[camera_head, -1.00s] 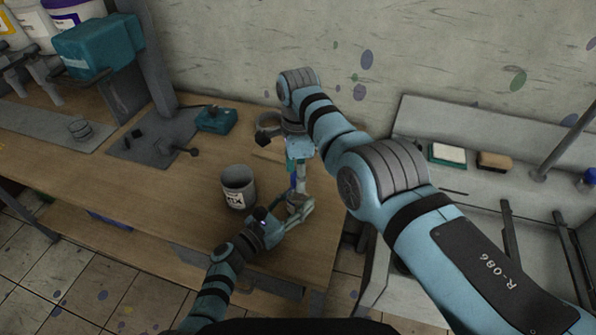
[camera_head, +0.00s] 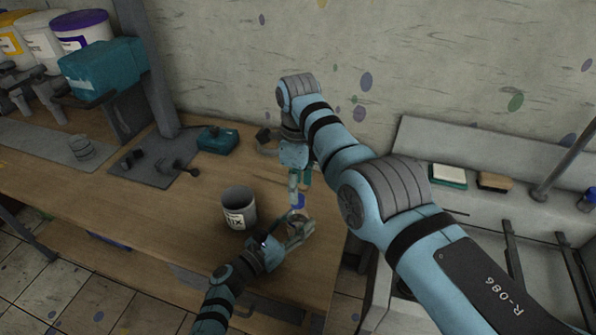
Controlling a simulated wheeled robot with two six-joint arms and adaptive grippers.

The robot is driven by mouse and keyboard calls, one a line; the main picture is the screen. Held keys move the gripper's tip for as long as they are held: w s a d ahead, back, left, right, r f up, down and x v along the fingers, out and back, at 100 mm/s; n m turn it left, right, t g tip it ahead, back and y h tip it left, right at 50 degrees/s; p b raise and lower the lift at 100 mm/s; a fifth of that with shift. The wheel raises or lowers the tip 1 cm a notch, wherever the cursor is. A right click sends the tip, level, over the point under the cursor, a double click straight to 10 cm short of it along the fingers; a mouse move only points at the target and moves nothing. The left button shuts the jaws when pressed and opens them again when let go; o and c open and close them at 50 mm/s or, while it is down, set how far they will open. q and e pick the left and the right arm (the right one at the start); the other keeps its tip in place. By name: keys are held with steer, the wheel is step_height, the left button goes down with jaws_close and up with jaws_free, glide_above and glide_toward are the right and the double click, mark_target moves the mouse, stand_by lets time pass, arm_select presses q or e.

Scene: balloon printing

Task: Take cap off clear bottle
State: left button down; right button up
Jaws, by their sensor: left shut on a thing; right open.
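The clear bottle is small and hard to make out; a blue spot that looks like its cap (camera_head: 298,201) shows just below my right gripper. My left gripper (camera_head: 303,226) reaches in from the lower left and is shut at the bottle's place, its fingers hiding most of what they hold. My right gripper (camera_head: 298,190) points down from above, open, with its fingertips close over the blue cap. I cannot tell whether the fingers touch the cap, or whether the cap is loose.
A grey mix cup (camera_head: 239,208) stands on the wooden table (camera_head: 160,225), left of the grippers. A teal box (camera_head: 217,140) and a dark metal stand (camera_head: 165,160) are behind it. Large paint tubs (camera_head: 80,30) are at upper left. A grey bench (camera_head: 440,130) is at right.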

arm_select(q)
steer(key=shift+f, duration=0.2)
arm_select(e)
step_height(320, 180, down, 3)
steer(key=shift+f, duration=0.2)
jaws_close()
steer(key=n, duration=1.5)
steer(key=shift+n, duration=0.3)
steer(key=n, duration=0.4)
steer(key=shift+s+r+n, duration=0.1)
steer(key=shift+n, duration=0.2)
steer(key=n, duration=0.4)
steer(key=shift+a+n, duration=0.1)
steer(key=shift+n, duration=0.2)
steer(key=n, duration=0.9)
steer(key=shift+n, duration=0.3)
steer(key=n, duration=0.3)
steer(key=shift+n, duration=0.4)
steer(key=n, duration=0.5)
